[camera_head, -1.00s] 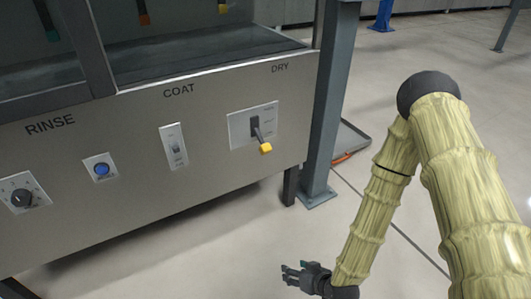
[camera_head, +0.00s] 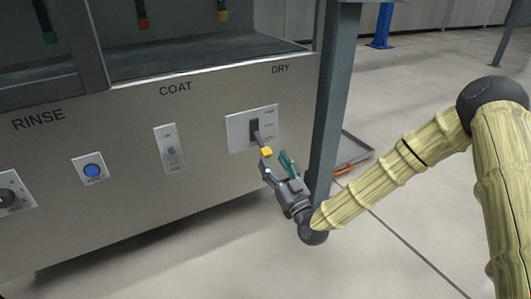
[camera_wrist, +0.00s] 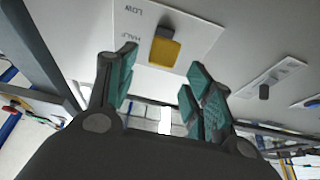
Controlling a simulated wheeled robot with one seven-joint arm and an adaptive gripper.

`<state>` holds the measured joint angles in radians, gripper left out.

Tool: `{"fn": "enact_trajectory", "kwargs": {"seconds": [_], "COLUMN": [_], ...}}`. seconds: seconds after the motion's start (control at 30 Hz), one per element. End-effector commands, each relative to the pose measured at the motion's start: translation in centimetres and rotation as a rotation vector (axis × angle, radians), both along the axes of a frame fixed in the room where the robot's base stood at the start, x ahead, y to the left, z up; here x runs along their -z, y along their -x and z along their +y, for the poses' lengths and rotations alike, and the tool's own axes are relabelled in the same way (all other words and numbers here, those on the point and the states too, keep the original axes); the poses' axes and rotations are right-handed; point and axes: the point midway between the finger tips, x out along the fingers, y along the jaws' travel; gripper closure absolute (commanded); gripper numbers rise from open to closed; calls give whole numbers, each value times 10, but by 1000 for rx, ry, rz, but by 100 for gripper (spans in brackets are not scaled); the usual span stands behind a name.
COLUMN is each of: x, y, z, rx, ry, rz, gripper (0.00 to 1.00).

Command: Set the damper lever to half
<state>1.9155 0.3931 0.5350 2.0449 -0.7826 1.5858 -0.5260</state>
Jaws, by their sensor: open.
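The damper lever is a dark handle with a yellow tip (camera_head: 265,152) on a light plate (camera_head: 240,131) under the DRY label. The lever sticks out from the panel and slopes downward. My gripper (camera_head: 276,163) is open, just below the yellow tip in the head view. In the wrist view the yellow tip (camera_wrist: 164,52) shows between and beyond my open teal-padded fingers (camera_wrist: 160,85), and I cannot tell whether they touch it. The plate there reads LOW and HALF; the yellow tip is beside HALF. Other markings are hidden or too small to read.
Left of the lever are a switch (camera_head: 170,147), a blue button (camera_head: 93,171) and a dark knob (camera_head: 8,198) on the panel. A grey post (camera_head: 332,100) stands close to the right of my gripper. Open floor lies below and right.

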Motion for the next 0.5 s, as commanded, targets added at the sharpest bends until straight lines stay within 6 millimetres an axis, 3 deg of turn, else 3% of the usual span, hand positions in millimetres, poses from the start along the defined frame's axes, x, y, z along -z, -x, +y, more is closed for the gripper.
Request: {"fn": "enact_trajectory", "kwargs": {"seconds": [0.3,0.5], "x": [-15,-21], "y": [-37,-47], "z": [21,27], "rx": [1,1], "ry": [0,1], "rz": [0,2], "gripper": [48,48]}}
